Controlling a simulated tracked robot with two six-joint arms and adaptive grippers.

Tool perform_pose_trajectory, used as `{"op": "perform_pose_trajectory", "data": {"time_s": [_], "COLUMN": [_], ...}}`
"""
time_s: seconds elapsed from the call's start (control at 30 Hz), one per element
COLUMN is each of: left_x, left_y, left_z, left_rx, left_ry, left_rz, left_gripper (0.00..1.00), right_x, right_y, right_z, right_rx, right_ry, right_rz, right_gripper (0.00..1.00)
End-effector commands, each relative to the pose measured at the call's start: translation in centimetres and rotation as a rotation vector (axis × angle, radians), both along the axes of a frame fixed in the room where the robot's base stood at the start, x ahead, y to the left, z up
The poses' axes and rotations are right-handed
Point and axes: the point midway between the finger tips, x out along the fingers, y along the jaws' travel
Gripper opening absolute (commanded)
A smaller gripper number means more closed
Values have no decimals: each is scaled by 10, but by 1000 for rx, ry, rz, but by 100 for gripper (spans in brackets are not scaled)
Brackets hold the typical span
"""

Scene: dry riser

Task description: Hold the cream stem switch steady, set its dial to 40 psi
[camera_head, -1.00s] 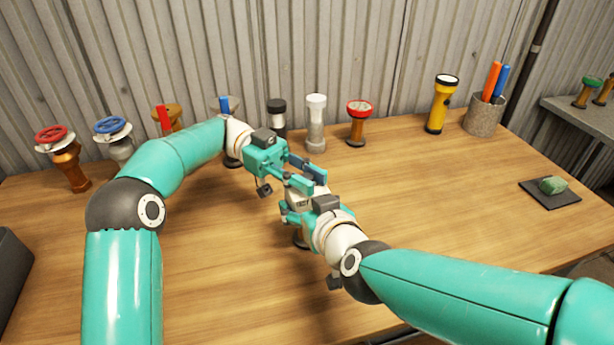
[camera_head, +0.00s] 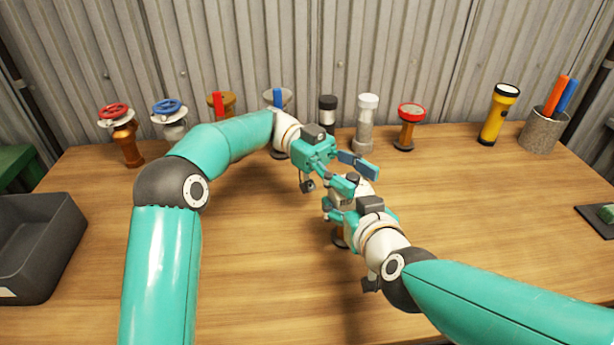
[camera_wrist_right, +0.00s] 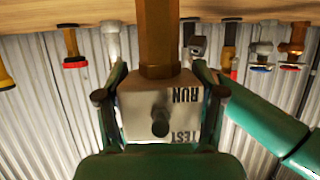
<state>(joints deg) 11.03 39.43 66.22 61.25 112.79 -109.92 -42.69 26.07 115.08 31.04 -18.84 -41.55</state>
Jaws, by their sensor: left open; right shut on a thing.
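The cream stem switch (camera_head: 347,192) stands upright on the bench on a brown metal stem, mostly hidden by my grippers in the head view. In the right wrist view its cream body (camera_wrist_right: 135,112) shows upside down, with RUN and TEST lettering and a dark round knob (camera_wrist_right: 160,125) in front. My right gripper (camera_wrist_right: 160,98) is shut on the body, one finger at each side. My left gripper (camera_head: 353,173) is open, its fingers close above the switch; I cannot tell whether they touch it. No dial scale or psi mark is readable.
A row of valves and fittings, among them a red-wheeled valve (camera_head: 117,130) and a white-topped fitting (camera_head: 366,125), stands along the back. A yellow flashlight (camera_head: 498,115) and pen cup (camera_head: 541,131) are at right. A dark bin (camera_head: 40,240) is at left. The front bench (camera_head: 260,260) is clear.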

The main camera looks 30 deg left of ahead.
Motion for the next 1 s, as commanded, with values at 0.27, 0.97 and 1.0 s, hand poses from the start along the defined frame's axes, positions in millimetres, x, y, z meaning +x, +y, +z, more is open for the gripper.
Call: {"op": "perform_pose_trajectory", "data": {"time_s": [0.27,0.97,1.0], "left_x": [-1,-2,-2], "left_y": [2,0,0], "left_z": [2,2,1], "left_rx": [-1,0,0], "left_ry": [1,-3,-2], "left_rz": [179,837,880], "left_gripper": [50,50,50], "right_x": [1,1,1], "right_y": [-1,-1,-1], "right_z": [-2,-1,-1], "right_rx": [-3,-2,-2], "right_ry": [2,1,1], "right_rz": [-2,-2,-2], "right_gripper": [13,13,13]}}
